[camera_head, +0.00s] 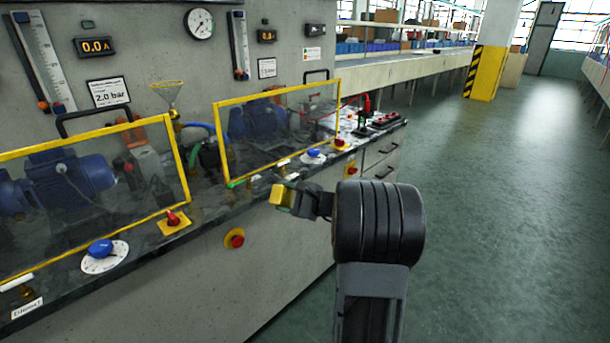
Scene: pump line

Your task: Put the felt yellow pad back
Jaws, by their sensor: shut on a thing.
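A small yellow block (279,195), which looks like the yellow pad, is at the end of my gripper (290,200). My gripper is shut on it and holds it out to the left, in front of the bench edge. The fingers and part of the pad overlap, and the pad's felt face cannot be made out. I cannot tell whether the pad touches the bench.
The dark bench top (215,212) carries two yellow-framed clear guards, the left guard (180,165) and the right guard (218,140), with blue pumps behind. A red emergency button (235,238) sticks out of the bench front. The green floor (490,220) at right is clear.

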